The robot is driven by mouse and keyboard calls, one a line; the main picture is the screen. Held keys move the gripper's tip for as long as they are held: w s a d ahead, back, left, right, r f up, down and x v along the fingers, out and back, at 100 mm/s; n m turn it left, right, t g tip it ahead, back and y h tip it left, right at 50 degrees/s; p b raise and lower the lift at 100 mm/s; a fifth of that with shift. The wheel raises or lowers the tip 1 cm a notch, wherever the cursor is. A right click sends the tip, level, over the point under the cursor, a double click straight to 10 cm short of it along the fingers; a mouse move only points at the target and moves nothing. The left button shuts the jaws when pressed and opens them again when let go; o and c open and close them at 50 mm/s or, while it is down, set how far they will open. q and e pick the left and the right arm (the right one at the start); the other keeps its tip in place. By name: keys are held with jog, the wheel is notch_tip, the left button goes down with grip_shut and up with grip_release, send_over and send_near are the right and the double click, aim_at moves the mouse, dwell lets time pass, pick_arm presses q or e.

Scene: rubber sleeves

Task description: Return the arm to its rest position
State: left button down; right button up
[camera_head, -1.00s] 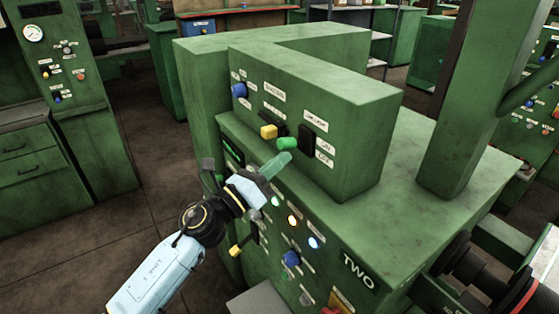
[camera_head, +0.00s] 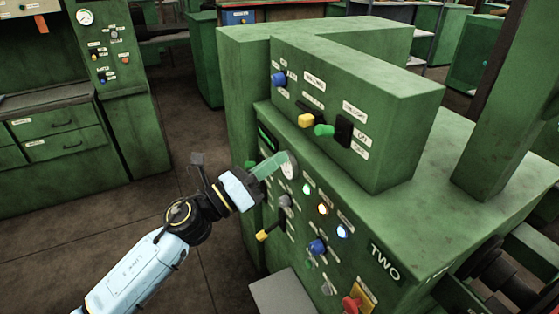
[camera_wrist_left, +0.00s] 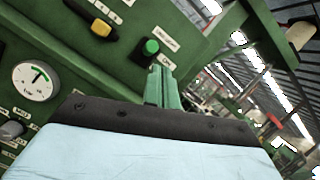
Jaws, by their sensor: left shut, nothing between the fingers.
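My left arm comes in from the lower left in the head view. My left gripper (camera_head: 271,163) has green fingers that are shut with nothing between them. It is in front of the green machine's (camera_head: 410,100) control panel, beside the round gauge (camera_head: 289,168). The left wrist view also shows the shut fingers (camera_wrist_left: 162,82), below a green-tipped lever (camera_wrist_left: 150,48) in that picture. In the head view the green-tipped lever (camera_head: 324,130) stands up and to the right of the fingers. I cannot tell whether the fingers touch the panel. My right gripper is not in view.
The panel holds a yellow-tipped lever (camera_head: 306,121), a blue knob (camera_head: 279,79), a lower yellow lever (camera_head: 265,235), another blue knob (camera_head: 317,246) and a red switch (camera_head: 352,304). A green cabinet (camera_head: 60,150) stands at the left. Open floor (camera_head: 120,225) lies between cabinet and machine.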

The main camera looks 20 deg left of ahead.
pick_arm(q)
jog(key=shift+f, duration=0.1)
dwell(0.3)
jog(key=w+a+f+n+y+b, duration=0.15)
jog(key=a+f+n+y, duration=0.35)
jog(key=f, duration=0.6)
jog(key=w+a+f+n+y+b, duration=0.1)
jog(key=f+n+y+b, duration=0.15)
jog(key=f+n, duration=0.75)
jog(key=s+a+f+n+g+y+b, duration=0.15)
jog(key=s+f+n, duration=0.25)
jog(key=f, duration=0.9)
jog(key=s+a+f+n+g+y+b, duration=0.1)
jog(key=s+a+f+n+g+y, duration=0.3)
jog(key=f, duration=0.8)
jog(key=s+f+n+g+b, duration=0.3)
jog(key=s+f+n+g, duration=0.3)
jog(key=s+f, duration=1.25)
jog(key=s+d+f+n+g+b, duration=0.1)
jog(key=s+f, duration=0.4)
jog(key=s, duration=0.5)
jog(key=s+d+f+n+g+b, duration=0.1)
jog(key=s+f+n+g, duration=0.2)
jog(key=s, duration=0.8)
jog(key=f+n, duration=0.1)
jog(key=n, duration=0.1)
jog(key=shift+d+f+n+y, duration=0.3)
jog(key=shift+d+f+n, duration=0.1)
